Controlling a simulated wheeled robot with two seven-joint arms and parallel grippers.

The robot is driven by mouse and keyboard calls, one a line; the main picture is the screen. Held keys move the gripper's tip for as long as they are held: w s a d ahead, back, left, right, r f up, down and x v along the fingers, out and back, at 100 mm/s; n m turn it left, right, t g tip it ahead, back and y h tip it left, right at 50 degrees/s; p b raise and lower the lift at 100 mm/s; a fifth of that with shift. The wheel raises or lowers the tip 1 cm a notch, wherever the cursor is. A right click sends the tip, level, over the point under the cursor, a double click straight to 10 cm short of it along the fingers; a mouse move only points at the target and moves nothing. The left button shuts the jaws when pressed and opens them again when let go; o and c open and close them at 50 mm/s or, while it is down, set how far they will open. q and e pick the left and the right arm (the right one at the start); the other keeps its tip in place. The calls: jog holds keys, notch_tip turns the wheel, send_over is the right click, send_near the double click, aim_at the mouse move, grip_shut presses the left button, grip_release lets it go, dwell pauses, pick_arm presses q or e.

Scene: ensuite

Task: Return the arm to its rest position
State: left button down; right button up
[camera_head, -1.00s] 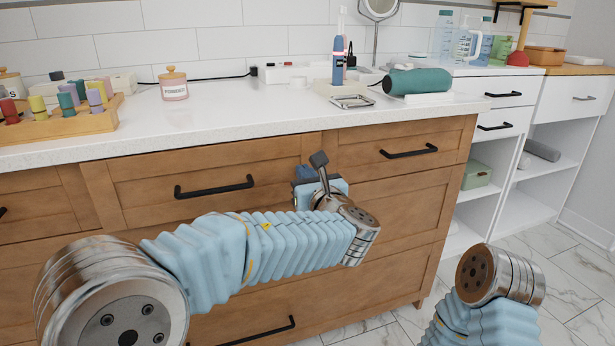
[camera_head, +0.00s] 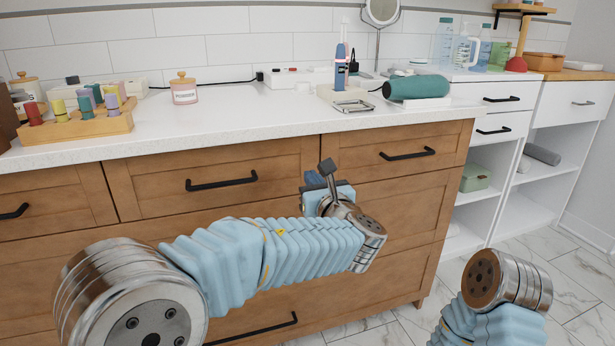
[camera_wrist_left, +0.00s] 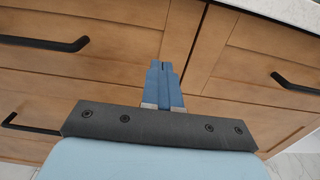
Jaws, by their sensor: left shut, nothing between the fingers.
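My left arm comes in from the left in the head view, stretched across in front of the wooden vanity (camera_head: 150,195). My left gripper (camera_head: 314,178) is at its far end, small and partly hidden by my wrist, in front of the drawer fronts. In the left wrist view my left gripper (camera_wrist_left: 164,80) shows its blue fingers together, with nothing between them. The fingers point at the wooden fronts below the counter edge. Part of my right arm shows at the lower right of the head view, but its gripper is out of view.
Black drawer handles (camera_head: 222,184) stick out near my left arm. White shelves (camera_head: 530,200) stand at right, with open tiled floor before them.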

pick_arm(q)
jog(key=v, duration=0.8)
jog(key=s+a+f+n+g+h+p, duration=0.1)
jog(key=a+f+n+g, duration=0.2)
jog(key=f, duration=0.7)
jog(key=s+a+f+n+g+p, duration=0.15)
jog(key=a+f+g, duration=0.3)
jog(key=f, duration=0.55)
jog(key=s+a+f+n+g+h+p, duration=0.1)
jog(key=s+a+f+n+g, duration=0.3)
jog(key=f, duration=0.6)
jog(key=s+a+f+n+g+h+p, duration=0.2)
jog(key=s+f+n, duration=0.5)
jog(key=n, duration=0.6)
jog(key=s+a+f+n+g+h+p, duration=0.2)
jog(key=s+f+n, duration=0.6)
jog(key=n, duration=0.5)
jog(key=s+a+g+h, duration=0.1)
jog(key=a+h, duration=0.1)
jog(key=h, duration=0.1)
jog(key=shift+f, duration=0.25)
